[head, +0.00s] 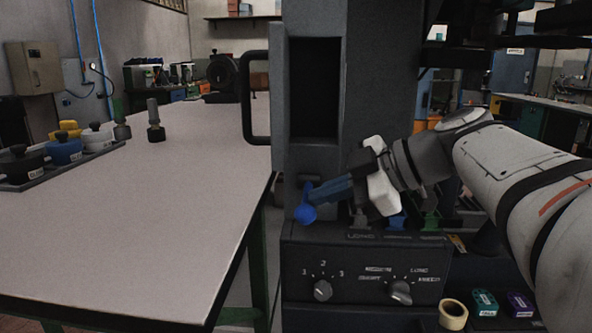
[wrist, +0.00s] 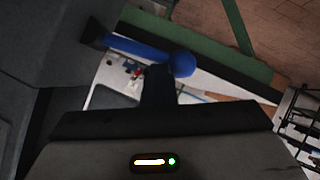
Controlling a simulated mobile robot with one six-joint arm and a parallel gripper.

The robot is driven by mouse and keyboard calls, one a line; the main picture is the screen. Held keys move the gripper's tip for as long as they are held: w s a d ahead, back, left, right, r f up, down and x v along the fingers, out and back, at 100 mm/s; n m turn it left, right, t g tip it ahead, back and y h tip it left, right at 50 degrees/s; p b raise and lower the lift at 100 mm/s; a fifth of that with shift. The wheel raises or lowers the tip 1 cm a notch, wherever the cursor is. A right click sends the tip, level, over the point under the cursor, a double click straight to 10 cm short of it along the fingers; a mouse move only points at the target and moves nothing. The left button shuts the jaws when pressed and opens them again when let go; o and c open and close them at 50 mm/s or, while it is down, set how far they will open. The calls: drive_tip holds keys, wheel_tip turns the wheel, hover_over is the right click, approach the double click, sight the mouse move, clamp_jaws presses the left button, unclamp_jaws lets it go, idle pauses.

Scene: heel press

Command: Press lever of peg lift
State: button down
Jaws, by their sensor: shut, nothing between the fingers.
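A blue lever with a ball knob (head: 305,213) sticks out from the front of a dark grey machine (head: 315,155), low on its column. In the wrist view the blue lever (wrist: 145,48) runs from the dark housing at left to its round knob at right. My gripper (head: 322,193) is shut with nothing held, its fingertips close to the lever by the knob. In the wrist view my shut fingers (wrist: 158,72) reach up to the lever's shaft and end beside it. I cannot tell whether they touch it.
A control panel with two knobs (head: 323,290) sits below the lever. A pale table (head: 140,230) at left bears a tray of coloured lidded pots (head: 66,150). A tape roll (head: 453,314) and small boxes (head: 485,303) lie at lower right. A black handle (head: 247,100) juts from the column.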

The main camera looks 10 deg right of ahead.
drive_tip(key=p+v, duration=0.2)
drive_tip(key=v, duration=0.9)
drive_tip(key=shift+r, duration=0.3)
drive_tip(key=shift+w+a, duration=0.15)
drive_tip(key=shift+a, duration=0.05)
drive_tip(key=s+a+f+m+g+h+p, duration=0.1)
drive_tip(key=s+m+h+p, duration=0.2)
drive_tip(key=m+p, duration=0.6)
drive_tip(key=s+a+f+m+g+h+p, duration=0.1)
drive_tip(key=m+h+p, duration=0.6)
drive_tip(key=p, duration=1.2)
drive_tip(key=s+m+g, duration=0.1)
drive_tip(key=s+m, duration=0.1)
drive_tip(key=shift+s+a+m+h+p, duration=0.3)
drive_tip(key=shift+s+m+h, duration=0.1)
